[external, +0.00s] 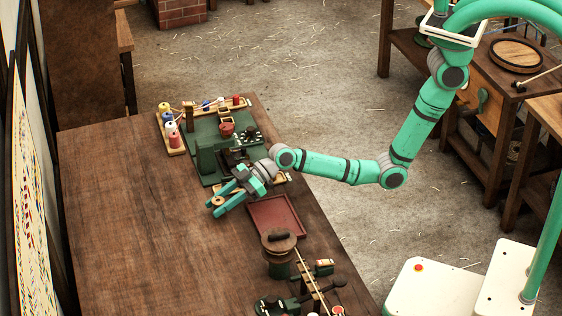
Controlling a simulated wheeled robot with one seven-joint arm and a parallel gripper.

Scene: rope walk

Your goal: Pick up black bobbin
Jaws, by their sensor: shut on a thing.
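My gripper (219,203) is over the wooden bench, just left of the red tray. Its teal fingers point down and to the left. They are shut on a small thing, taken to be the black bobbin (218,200). Only a tan, round end of it shows between the fingers; its black part is too small and covered to make out. I cannot tell whether it touches the bench top or hangs just above it.
A green machine (206,158) stands behind my gripper, with a rack of coloured spools (173,138) beside it. The red tray (277,218) lies to the right. A round wooden-topped stand (279,243) is nearer the front. The bench (130,220) is clear on the left.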

